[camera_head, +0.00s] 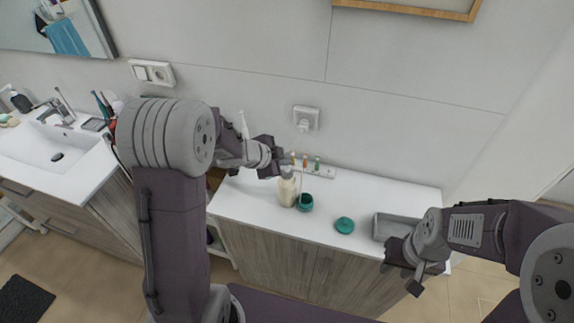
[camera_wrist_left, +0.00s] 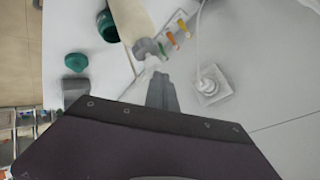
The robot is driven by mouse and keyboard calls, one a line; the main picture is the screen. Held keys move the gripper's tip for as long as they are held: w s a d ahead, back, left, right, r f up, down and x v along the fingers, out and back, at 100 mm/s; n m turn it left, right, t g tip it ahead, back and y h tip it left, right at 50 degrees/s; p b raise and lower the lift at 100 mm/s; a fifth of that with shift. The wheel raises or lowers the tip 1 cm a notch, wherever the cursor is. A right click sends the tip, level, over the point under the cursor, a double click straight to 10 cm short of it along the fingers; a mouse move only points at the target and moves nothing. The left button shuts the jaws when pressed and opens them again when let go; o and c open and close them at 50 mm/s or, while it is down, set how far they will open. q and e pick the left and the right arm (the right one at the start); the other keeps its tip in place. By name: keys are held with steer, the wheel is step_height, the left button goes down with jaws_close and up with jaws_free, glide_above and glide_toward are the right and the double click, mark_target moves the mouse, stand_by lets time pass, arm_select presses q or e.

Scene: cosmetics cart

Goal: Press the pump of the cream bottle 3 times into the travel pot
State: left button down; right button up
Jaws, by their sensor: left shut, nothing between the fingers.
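The cream bottle (camera_head: 287,190) is pale and stands upright on the white counter. Its grey pump head (camera_wrist_left: 147,48) shows in the left wrist view just past my left fingertips. The open teal travel pot (camera_head: 305,202) stands close beside the bottle; it also shows in the left wrist view (camera_wrist_left: 107,27). The teal lid (camera_head: 344,225) lies apart to the right. My left gripper (camera_head: 281,165) is shut and empty, at the pump head; I cannot tell whether it touches. My right gripper (camera_head: 402,277) is open and empty in front of the counter, near the tray.
A grey tray (camera_head: 385,228) sits at the counter's right end. A holder with several coloured small items (camera_head: 317,171) stands behind the bottle by the wall. A wall socket (camera_head: 306,118) with a plug is above. A sink (camera_head: 60,150) is at left.

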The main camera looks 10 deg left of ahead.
mark_target(284, 167)
arm_select(q)
steer(key=shift+f+b, duration=0.3)
steer(key=shift+f, duration=0.15)
stand_by(0.5)
steer(key=shift+r+p, duration=1.3)
steer(key=shift+p, duration=0.1)
step_height(284, 167, up, 5)
steer(key=p, duration=0.5)
steer(key=shift+w+a, duration=0.1)
stand_by(1.7)
